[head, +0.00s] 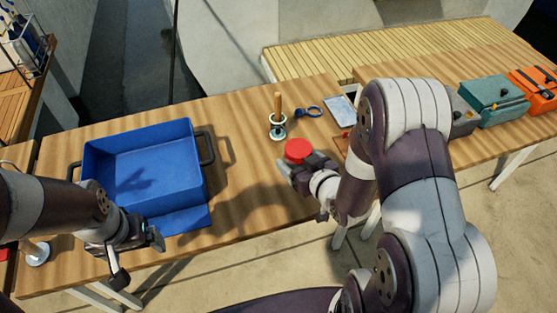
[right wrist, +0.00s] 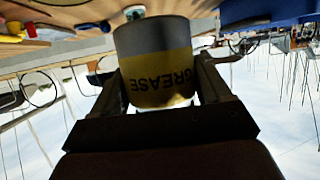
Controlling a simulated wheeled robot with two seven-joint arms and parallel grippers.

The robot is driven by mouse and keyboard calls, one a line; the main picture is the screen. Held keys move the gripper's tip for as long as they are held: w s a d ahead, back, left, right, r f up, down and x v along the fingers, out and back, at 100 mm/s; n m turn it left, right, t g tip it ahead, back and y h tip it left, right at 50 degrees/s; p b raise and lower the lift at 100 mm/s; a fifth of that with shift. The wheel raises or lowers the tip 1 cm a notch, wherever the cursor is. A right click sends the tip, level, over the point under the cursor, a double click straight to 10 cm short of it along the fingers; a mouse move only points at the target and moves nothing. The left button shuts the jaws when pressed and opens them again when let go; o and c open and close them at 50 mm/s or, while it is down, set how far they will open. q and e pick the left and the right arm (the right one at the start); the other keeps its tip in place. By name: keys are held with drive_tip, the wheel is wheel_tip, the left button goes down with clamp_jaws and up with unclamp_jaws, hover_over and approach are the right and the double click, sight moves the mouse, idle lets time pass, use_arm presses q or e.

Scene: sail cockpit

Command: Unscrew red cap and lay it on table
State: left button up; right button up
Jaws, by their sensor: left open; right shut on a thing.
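The red cap (head: 298,150) shows on top of what my right gripper (head: 301,170) holds, above the front edge of the wooden table (head: 245,190). In the right wrist view, the right gripper (right wrist: 160,95) is shut on a yellow and grey can (right wrist: 158,62) marked GREASE. The cap is not visible in that view, and the can's body is mostly hidden in the head view. My left gripper (head: 138,258) is open and empty near the table's front edge at the left, away from the cap.
A blue bin (head: 193,160) takes up the table's left half. Behind the cap stand a wooden-handled tool (head: 277,118), a blue looped item (head: 308,112) and a pale blue flat item (head: 340,109). Teal (head: 491,98) and orange (head: 533,88) boxes stand far right. Table between bin and cap is clear.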

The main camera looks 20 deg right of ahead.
drive_tip(key=s+d+r, duration=0.2)
drive_tip(key=s, duration=0.1)
drive_tip(key=shift+d+r, duration=0.3)
drive_tip(key=shift+d, duration=0.1)
drive_tip(key=o, duration=0.7)
drive_tip(key=shift+c, duration=0.2)
drive_tip(key=c, duration=1)
